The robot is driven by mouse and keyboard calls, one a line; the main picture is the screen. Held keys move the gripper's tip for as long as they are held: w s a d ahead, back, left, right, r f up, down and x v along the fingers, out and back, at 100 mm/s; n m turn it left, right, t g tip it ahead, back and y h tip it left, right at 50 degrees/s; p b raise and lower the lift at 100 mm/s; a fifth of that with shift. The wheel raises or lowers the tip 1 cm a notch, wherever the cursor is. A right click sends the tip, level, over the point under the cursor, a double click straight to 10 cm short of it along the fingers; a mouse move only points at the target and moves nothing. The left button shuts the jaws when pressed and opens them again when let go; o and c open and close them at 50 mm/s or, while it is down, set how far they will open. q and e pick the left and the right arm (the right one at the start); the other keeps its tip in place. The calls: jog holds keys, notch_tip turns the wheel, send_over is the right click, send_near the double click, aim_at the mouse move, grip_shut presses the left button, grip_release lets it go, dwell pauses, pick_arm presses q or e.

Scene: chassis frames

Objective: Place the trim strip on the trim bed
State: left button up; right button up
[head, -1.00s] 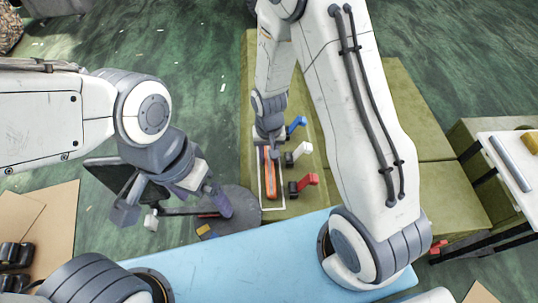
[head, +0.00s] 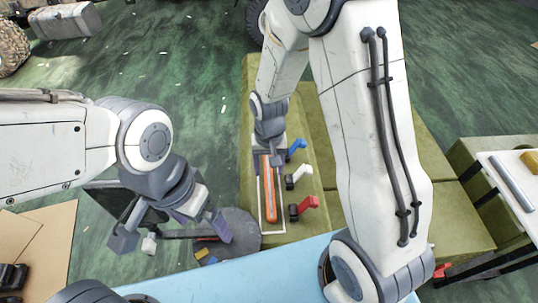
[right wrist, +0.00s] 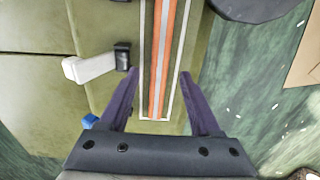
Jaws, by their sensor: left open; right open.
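The right wrist view shows the strip (right wrist: 156,85) between the white border lines (right wrist: 141,50). My right gripper (head: 269,165) is over the far end of the strip, open and holding nothing. Its purple fingers stand apart on either side of the strip and bed in the wrist view (right wrist: 159,75).
Blue (head: 297,146), white (head: 299,176) and red (head: 305,206) clamp handles stand close along the bed's right side. A dark round stand (head: 245,225) is left of the bed. A light-blue surface (head: 260,270) lies in front. A white table (head: 515,175) is at right.

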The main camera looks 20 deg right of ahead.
aim_at(269, 181)
notch_tip(269, 181, up, 6)
jog(key=s+a+r+n, duration=0.3)
jog(key=s+r+n, duration=0.2)
jog(key=s, duration=0.4)
jog(key=s+a+r+n+y, duration=0.1)
jog(key=s+a+r+n, duration=0.3)
jog(key=s, duration=0.5)
jog(key=shift+s+a+r+n, duration=0.25)
jog(key=shift+s+r+n, duration=0.1)
jog(key=shift+s+n, duration=0.05)
